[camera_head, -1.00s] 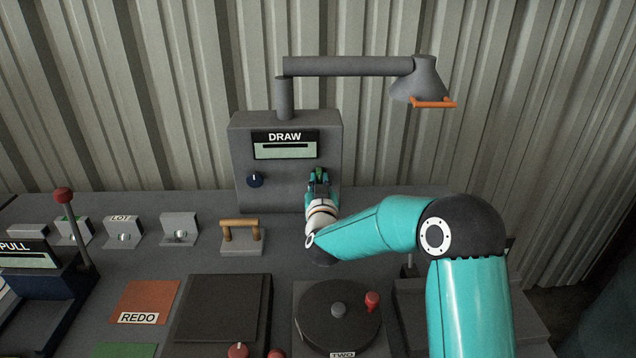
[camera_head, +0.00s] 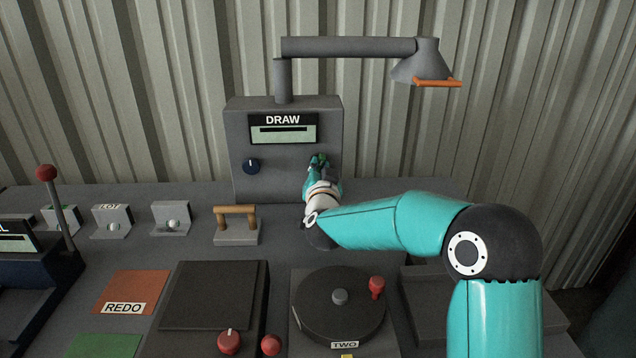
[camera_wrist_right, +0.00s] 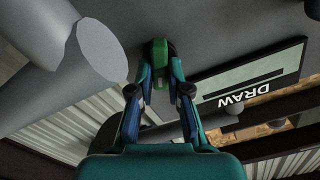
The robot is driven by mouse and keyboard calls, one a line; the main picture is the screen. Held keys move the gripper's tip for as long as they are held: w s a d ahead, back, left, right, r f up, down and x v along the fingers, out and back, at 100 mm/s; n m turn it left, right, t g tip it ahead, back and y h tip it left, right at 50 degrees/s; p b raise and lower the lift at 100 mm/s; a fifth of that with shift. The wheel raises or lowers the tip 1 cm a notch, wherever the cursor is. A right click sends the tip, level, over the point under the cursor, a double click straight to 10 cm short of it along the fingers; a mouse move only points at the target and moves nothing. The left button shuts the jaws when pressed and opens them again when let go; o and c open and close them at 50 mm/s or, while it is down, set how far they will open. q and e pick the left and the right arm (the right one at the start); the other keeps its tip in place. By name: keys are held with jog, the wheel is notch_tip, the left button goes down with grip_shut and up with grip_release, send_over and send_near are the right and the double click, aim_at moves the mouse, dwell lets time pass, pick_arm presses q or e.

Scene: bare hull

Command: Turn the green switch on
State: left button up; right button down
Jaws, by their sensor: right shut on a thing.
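The grey box (camera_head: 288,180) marked DRAW stands at the back of the bench. The green switch (camera_wrist_right: 160,54) is a narrow grip on a dark round base on the box's front face. In the wrist view its grip sits between my right gripper's fingertips (camera_wrist_right: 161,76), which are shut on it. In the head view my right gripper (camera_head: 319,164) is at the lower right of the box front and mostly hides the switch. My left gripper is not in view.
A dark blue knob (camera_head: 251,166) is on the box's left side, below the DRAW display (camera_head: 283,134). A grey lamp arm (camera_head: 350,47) reaches over from behind. A wooden handle (camera_head: 236,211) and a turntable (camera_head: 340,305) stand in front.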

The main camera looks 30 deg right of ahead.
jog(key=m+b, duration=0.6)
jog(key=shift+f+b, duration=0.25)
jog(key=shift+b, duration=0.1)
jog(key=shift+d+m+b, duration=0.1)
jog(key=shift+m+b, duration=2.35)
jog(key=shift+m, duration=0.95)
jog(key=c, duration=1.1)
grip_release()
jog(key=shift+c, duration=0.2)
